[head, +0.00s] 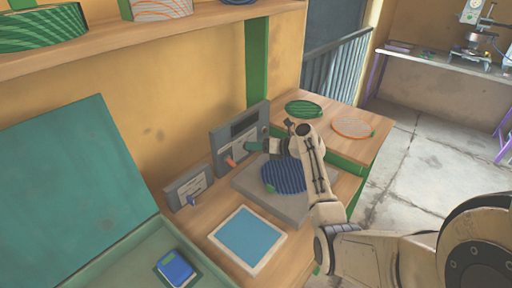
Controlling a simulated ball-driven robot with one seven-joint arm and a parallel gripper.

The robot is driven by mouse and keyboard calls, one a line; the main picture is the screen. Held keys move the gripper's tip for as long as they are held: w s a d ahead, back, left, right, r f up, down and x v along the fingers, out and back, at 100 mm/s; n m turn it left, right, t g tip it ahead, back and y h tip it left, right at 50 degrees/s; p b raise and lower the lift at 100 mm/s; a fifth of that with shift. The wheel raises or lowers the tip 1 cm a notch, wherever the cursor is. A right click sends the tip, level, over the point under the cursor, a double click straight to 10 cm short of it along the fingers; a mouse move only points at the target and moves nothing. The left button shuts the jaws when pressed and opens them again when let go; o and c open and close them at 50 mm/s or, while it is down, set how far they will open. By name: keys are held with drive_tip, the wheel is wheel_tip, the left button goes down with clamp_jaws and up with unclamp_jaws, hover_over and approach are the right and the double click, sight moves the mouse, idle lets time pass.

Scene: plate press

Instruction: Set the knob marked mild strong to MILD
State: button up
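A grey upright control panel (222,146) stands at the back of the bench, with a dark display strip and an orange lever or knob (230,162). A green knob-like part (254,146) shows at the panel's right side. A smaller grey panel (187,187) to the left carries a blue knob (192,201). The markings are too small to read, so I cannot tell which knob is marked mild strong. My gripper (264,146) points left at the large panel, close to the green part. Its fingertips are too small and overlapped to show contact or opening.
A grey plate base (245,185) with a blue striped disc (283,176) lies below my wrist. A blue-topped tray (248,238) is in front. An open green case (110,262) holding a blue object (175,268) is at left. Green (304,109) and orange (352,127) discs lie right.

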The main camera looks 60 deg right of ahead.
drive_tip(key=shift+w, duration=0.2)
clamp_jaws()
idle(0.3)
